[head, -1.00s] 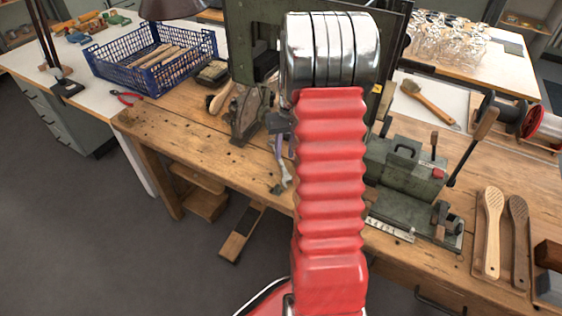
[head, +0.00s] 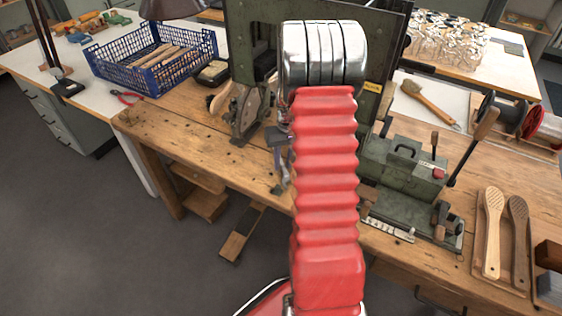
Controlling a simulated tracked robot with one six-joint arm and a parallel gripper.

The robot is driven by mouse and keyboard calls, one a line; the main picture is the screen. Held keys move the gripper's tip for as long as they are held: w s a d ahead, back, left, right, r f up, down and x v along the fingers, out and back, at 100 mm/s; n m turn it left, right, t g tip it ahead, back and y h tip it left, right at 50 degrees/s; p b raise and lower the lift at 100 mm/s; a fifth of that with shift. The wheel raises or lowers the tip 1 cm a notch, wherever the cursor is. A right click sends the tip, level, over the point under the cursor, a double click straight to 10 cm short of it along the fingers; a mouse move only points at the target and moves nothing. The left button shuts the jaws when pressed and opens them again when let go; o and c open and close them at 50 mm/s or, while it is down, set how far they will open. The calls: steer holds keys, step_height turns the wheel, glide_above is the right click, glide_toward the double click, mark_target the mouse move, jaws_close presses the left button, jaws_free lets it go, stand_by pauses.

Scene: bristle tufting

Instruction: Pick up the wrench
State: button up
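The wrench (head: 284,172) is silver-grey with a purplish tint. It shows as a narrow strip near the front edge of the wooden bench, just left of my red arm. Much of it is hidden behind the arm. A small dark part that looks like my gripper (head: 276,136) shows at the left side of the arm, just above the visible part of the wrench. Its fingers cannot be made out, so I cannot tell whether it is open or touching the wrench.
A green machine (head: 247,105) stands behind. A green metal fixture (head: 405,165) with levers is right of the arm. Brush bodies (head: 493,230) lie farther right. A blue crate (head: 150,60) and red-handled pliers (head: 126,97) are at the back left.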

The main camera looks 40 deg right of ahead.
steer(key=shift+c, duration=0.4)
jaws_close()
